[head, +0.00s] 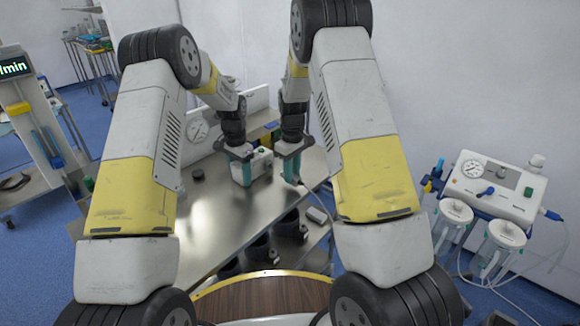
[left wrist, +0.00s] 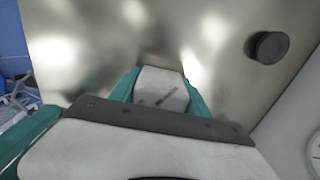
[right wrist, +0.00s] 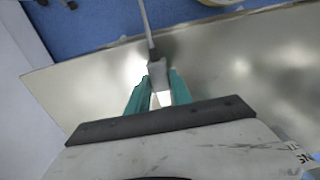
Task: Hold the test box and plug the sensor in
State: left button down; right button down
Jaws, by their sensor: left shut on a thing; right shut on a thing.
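The test box (head: 262,160) is a small pale box on the metal table, between my two grippers in the head view. My left gripper (head: 242,172) is shut on it; in the left wrist view the pale box (left wrist: 160,92) sits between the teal fingers. My right gripper (head: 290,168) is shut on the sensor, just right of the box. In the right wrist view the sensor's grey plug body (right wrist: 158,74) is between the teal fingers, with a grey cable running away from it. The box's socket is hidden, and I cannot tell whether plug and box touch.
The metal table (head: 208,222) is bare at its front left. A black round puck (head: 197,174) lies left of the box. A white gauge panel (head: 198,131) stands behind. Dark containers (head: 262,248) sit below the table. A suction unit (head: 495,188) is at the right.

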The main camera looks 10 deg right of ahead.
jog(key=shift+w+a, duration=1.35)
jog(key=shift+w, duration=0.15)
jog(key=shift+w+a, duration=0.85)
jog(key=shift+w, duration=0.1)
dwell(1.0)
jog(key=shift+w+a, duration=0.2)
jog(key=shift+w, duration=0.05)
jog(key=c, duration=1.1)
grip_release()
jog(key=shift+o, duration=0.2)
notch_tip(320, 180, up, 12)
